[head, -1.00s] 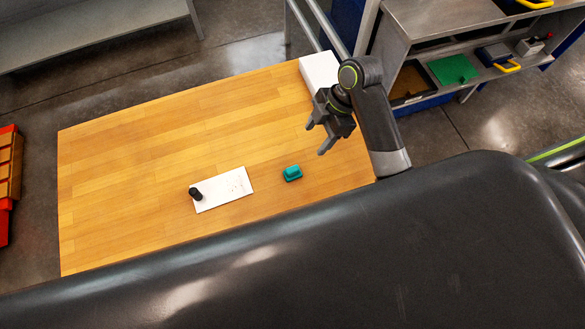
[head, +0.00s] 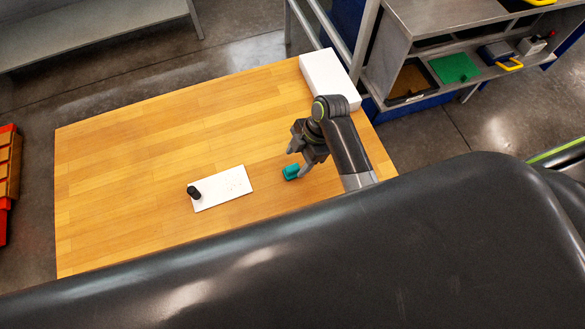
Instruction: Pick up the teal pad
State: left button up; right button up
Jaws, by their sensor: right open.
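The teal pad (head: 291,172) lies on the wooden table (head: 150,150), right of a white board. My right gripper (head: 296,163) is open, with its fingers at the pad in the picture. One finger overlaps the pad's right side. I cannot tell whether the fingers touch it or hover above it. My left gripper is not in view.
The white board (head: 232,185) carries faint marks, and a black cylinder (head: 194,192) is at its left end. A white box (head: 325,75) sits at the table's far right corner. Metal shelving (head: 440,30) stands beyond. The table's left half is clear.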

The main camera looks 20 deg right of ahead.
aim_at(291, 168)
jog(key=shift+a+f, duration=0.25)
jog(key=p+x, duration=0.1)
jog(key=x, duration=0.2)
jog(key=shift+s+a, duration=0.1)
jog(key=shift+s, duration=0.05)
jog(key=shift+a+f, duration=0.25)
jog(key=shift+f, duration=0.35)
jog(key=c, duration=1.1)
jog(key=shift+o, duration=0.2)
jog(key=shift+r, duration=0.1)
jog(key=shift+r+b, duration=0.45)
jog(key=shift+r, duration=4.5)
